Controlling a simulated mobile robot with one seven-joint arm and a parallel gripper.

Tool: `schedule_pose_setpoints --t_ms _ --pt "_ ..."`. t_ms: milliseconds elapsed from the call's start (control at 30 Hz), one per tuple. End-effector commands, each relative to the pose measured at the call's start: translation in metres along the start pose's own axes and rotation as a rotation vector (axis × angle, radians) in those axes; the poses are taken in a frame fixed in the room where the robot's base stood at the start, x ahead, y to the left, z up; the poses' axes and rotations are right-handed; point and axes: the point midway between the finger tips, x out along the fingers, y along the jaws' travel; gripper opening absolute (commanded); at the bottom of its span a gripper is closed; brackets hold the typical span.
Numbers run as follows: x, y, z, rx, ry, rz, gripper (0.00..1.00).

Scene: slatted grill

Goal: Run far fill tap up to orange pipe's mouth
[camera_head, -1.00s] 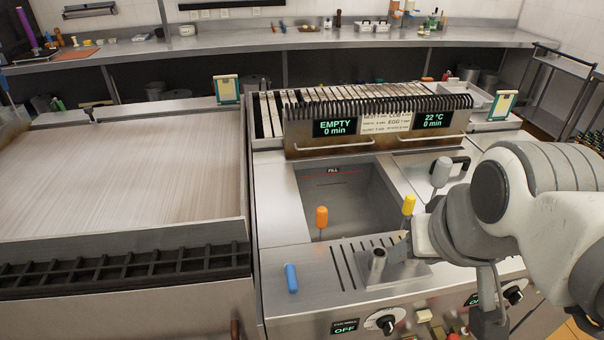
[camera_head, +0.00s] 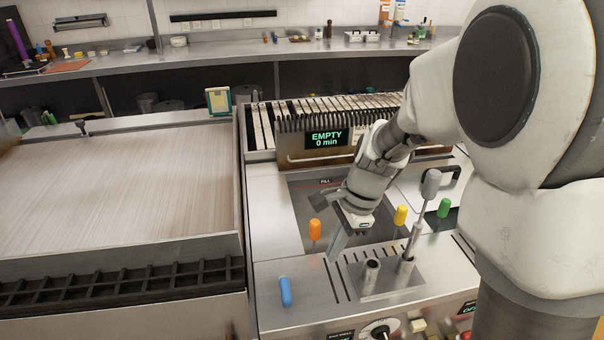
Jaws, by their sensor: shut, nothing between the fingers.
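An orange-capped piece (camera_head: 315,229) stands on a thin stem at the basin's front edge. A yellow-capped one (camera_head: 401,216) and a green-capped one (camera_head: 444,208) stand to its right. A grey-capped lever (camera_head: 430,184) rises, tilted, from a plate beside a short open metal tube (camera_head: 371,270). I cannot tell which of these is the far fill tap or the orange pipe's mouth. My wrist hides part of the basin (camera_head: 310,212).
The basin carries a FILL mark (camera_head: 325,182). A slatted grill (camera_head: 300,110) with an EMPTY display (camera_head: 327,139) stands behind. A flat griddle (camera_head: 130,180) fills the left. My arm covers the right side.

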Motion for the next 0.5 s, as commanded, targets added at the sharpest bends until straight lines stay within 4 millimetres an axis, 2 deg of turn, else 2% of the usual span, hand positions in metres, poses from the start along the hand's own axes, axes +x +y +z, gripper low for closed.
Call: schedule_pose_setpoints --t_ms 133,367,500 --pt "0.017 -0.007 -0.002 0.090 -0.003 0.028 0.00" --pt "0.036 -0.007 -0.003 0.115 -0.004 0.036 0.00" --pt "0.063 -0.006 -0.003 0.114 -0.003 0.038 0.00"
